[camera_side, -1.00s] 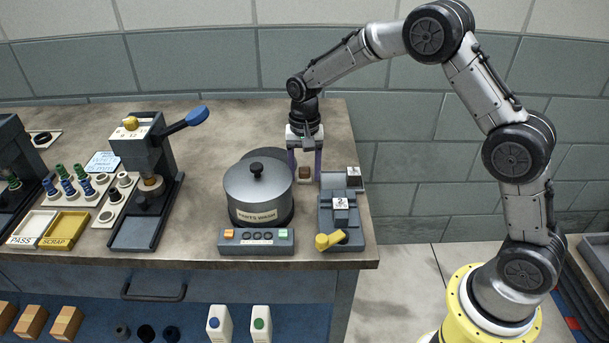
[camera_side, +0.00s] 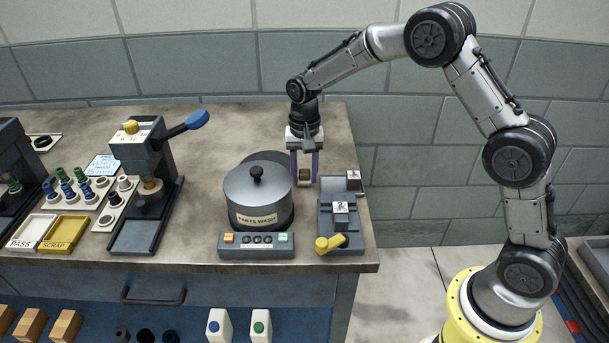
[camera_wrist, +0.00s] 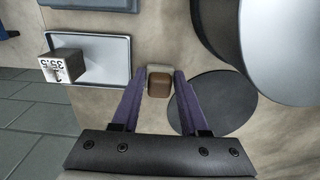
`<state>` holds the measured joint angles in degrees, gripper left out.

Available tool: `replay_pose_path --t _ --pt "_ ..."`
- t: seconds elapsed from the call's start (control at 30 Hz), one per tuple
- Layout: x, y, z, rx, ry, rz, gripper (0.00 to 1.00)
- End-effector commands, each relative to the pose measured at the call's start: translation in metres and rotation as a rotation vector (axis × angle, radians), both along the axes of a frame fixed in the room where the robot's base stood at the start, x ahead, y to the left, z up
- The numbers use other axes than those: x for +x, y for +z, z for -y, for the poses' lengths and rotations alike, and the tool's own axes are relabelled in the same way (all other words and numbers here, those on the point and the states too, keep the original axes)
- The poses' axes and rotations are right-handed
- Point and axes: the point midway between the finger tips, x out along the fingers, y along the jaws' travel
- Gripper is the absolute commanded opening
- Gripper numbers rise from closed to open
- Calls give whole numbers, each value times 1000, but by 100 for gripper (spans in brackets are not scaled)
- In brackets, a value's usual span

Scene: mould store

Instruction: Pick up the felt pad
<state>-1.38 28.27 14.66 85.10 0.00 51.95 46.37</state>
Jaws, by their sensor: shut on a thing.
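The felt pad (camera_side: 304,175) looks like a small brown block with a paler part, on the bench behind and right of the grey pot. In the wrist view the felt pad (camera_wrist: 159,83) is between the two purple fingertips. My gripper (camera_side: 304,177) points straight down and is shut on the pad, one finger on each side. I cannot tell whether the pad is clear of the bench.
A lidded grey pot (camera_side: 257,193) marked PARTS WASH stands close to the left of my gripper. A grey fixture (camera_side: 341,235) with a yellow handle and marked metal blocks is close to the right. A press (camera_side: 143,190) stands further left. The bench behind is clear.

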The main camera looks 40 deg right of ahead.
Motion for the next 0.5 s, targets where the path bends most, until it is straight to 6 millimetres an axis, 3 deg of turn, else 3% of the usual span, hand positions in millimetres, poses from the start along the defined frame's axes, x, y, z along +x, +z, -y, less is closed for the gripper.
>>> replay_pose_path --t 0.2,0.5 --pt "1 29 0 1 0 5 0" --pt "-58 92 1 0 0 4 0"
